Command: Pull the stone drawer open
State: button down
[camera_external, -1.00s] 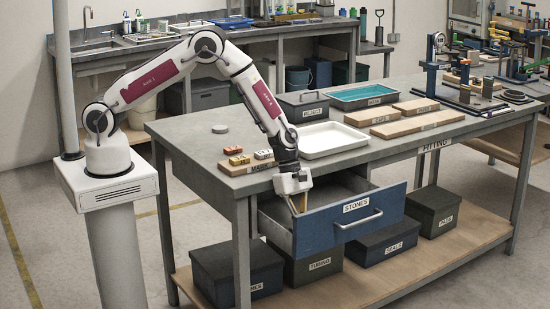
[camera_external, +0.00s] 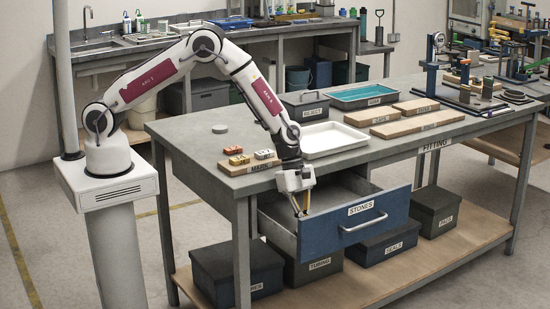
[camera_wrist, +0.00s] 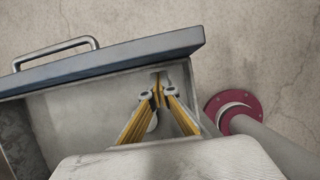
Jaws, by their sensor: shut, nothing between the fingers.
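The stone drawer has a blue front (camera_external: 353,222) with a "STONES" label and a metal bar handle (camera_external: 364,222). It stands pulled out from the bench, and its inside looks empty where it shows. My gripper (camera_external: 302,211) is shut and empty, pointing down into the drawer near the left end of the front. In the wrist view the fingertips (camera_wrist: 157,92) are inside the drawer, close behind the front panel (camera_wrist: 110,60) near a corner. I cannot tell whether they touch it. The handle (camera_wrist: 57,52) is outside, away from the fingers.
A white tray (camera_external: 330,150) and a wooden board with small blocks (camera_external: 240,159) sit on the bench top above the drawer. Dark boxes, one labelled "TURNING" (camera_external: 314,271), stand on the shelf below. The floor in front of the drawer is clear.

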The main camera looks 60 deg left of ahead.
jog(key=v, duration=0.8)
jog(key=shift+r, duration=0.25)
jog(key=shift+a+r, duration=0.1)
dwell(0.4)
jog(key=s+a+r+m+t, duration=0.3)
jog(key=a+r+m, duration=0.6)
jog(key=a+r, duration=1.25)
jog(key=s+a+r+m+t+y, duration=0.1)
jog(key=s+a+m, duration=0.3)
jog(key=s+a, duration=0.4)
jog(key=s+a+r+m+t+y, duration=0.1)
jog(key=s+a+r+m+y, duration=0.2)
jog(key=s+a, duration=0.6)
jog(key=a+r+m, duration=0.1)
jog(key=a+m, duration=0.1)
jog(key=a, duration=0.1)
jog(key=shift+s+t, duration=0.15)
jog(key=shift+t, duration=0.15)
